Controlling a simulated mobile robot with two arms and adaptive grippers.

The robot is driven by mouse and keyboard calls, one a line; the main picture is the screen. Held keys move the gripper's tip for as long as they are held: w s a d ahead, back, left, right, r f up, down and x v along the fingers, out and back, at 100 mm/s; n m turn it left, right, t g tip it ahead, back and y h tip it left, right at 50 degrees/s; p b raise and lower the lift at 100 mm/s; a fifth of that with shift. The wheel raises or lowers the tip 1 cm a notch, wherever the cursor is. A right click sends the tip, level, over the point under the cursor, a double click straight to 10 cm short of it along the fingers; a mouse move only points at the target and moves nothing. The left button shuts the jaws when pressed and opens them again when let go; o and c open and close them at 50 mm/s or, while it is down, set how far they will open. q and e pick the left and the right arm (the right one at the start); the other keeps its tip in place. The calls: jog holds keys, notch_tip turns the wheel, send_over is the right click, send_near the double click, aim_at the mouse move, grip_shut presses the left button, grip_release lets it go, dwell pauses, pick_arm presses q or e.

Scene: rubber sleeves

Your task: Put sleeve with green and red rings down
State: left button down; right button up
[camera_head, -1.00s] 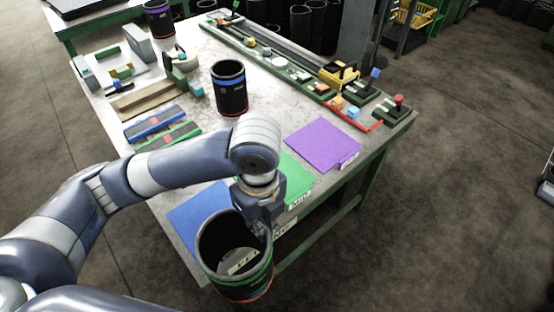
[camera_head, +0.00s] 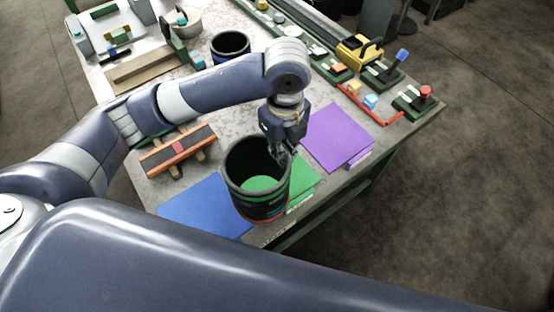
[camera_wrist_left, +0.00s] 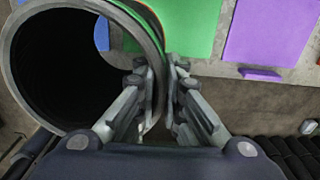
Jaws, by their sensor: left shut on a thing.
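The black sleeve with green and red rings (camera_head: 259,207) is upright and hollow in the head view, with the rings near its lower end. My left gripper (camera_head: 281,152) is shut on the right side of its wall. In the left wrist view, the fingers (camera_wrist_left: 163,85) pinch the sleeve's rim (camera_wrist_left: 151,38) from inside and outside. Green shows through the sleeve's opening, and the green mat (camera_head: 303,180) sticks out on its right. I cannot tell whether the sleeve's bottom touches the mat. My right gripper is not in view.
The blue mat (camera_head: 195,209) lies to the left of the sleeve, and the purple mat (camera_head: 336,138) to the right, both bare. Another sleeve with a blue ring (camera_head: 230,46) stands behind my left arm. Small switches and blocks line the table's far side.

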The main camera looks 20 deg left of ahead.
pick_arm(q)
jog(key=w+f+p, duration=0.4)
jog(key=w, duration=0.6)
jog(key=shift+w+f, duration=0.2)
jog(key=shift+w, duration=0.05)
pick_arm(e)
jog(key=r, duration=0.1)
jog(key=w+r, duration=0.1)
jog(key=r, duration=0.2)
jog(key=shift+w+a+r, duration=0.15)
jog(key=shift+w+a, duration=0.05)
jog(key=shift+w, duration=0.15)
pick_arm(q)
jog(key=shift+d+f, duration=0.1)
jog(key=c, duration=1.9)
grip_release()
jog(key=shift+f, duration=0.1)
jog(key=shift+o, duration=0.9)
jog(key=shift+s, duration=0.1)
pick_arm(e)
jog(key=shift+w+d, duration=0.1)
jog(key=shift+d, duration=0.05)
